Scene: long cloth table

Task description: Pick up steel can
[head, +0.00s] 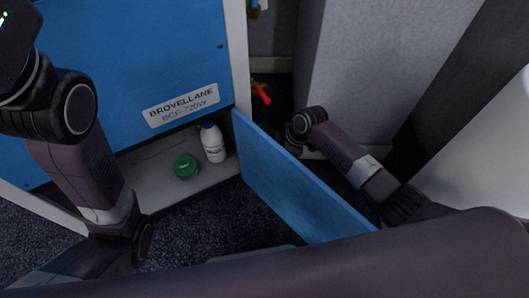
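I see no bare steel can that I can make out. A small round container with a green top (186,167) stands on the light floor of an open low compartment (150,180); it is seen from above, so its side hardly shows and I cannot tell if it is steel. A white bottle with a blue cap (213,143) stands upright just to its right. My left arm comes down at the left, in front of the compartment's left part. My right arm is at the right, beyond the open door. I cannot make out either gripper's fingers.
A blue door (295,185) stands swung open at the compartment's right side, between the compartment and my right arm. A labelled blue panel (130,60) is above the compartment. A red handle (261,93) is behind the door. Dark carpet (205,215) lies in front.

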